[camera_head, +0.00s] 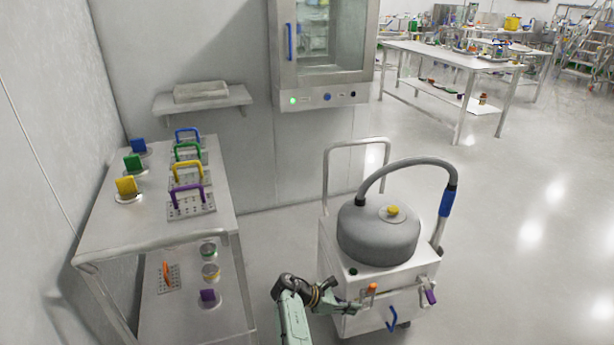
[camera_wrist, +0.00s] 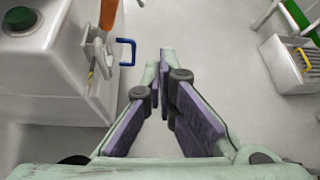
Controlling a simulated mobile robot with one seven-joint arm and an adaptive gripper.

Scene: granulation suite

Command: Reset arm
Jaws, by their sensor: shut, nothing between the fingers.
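My gripper (camera_wrist: 166,62) shows in the wrist view with its two purple-padded fingers close together at the tips and nothing between them. Below the tips is bare pale floor. In the head view my arm reaches in from the bottom centre, and its end is low beside the left front of a white cart (camera_head: 340,245). The cart also fills the left of the wrist view (camera_wrist: 60,75), apart from the fingers. An orange handle (camera_wrist: 107,15) and a blue handle (camera_wrist: 127,52) on it lie left of the fingertips.
A steel table (camera_head: 150,215) with coloured-handled plates stands left in the head view. A grey round vessel (camera_head: 378,235) with a hose sits on the cart. A glass-doored cabinet (camera_head: 322,50) is behind. The right floor is clear.

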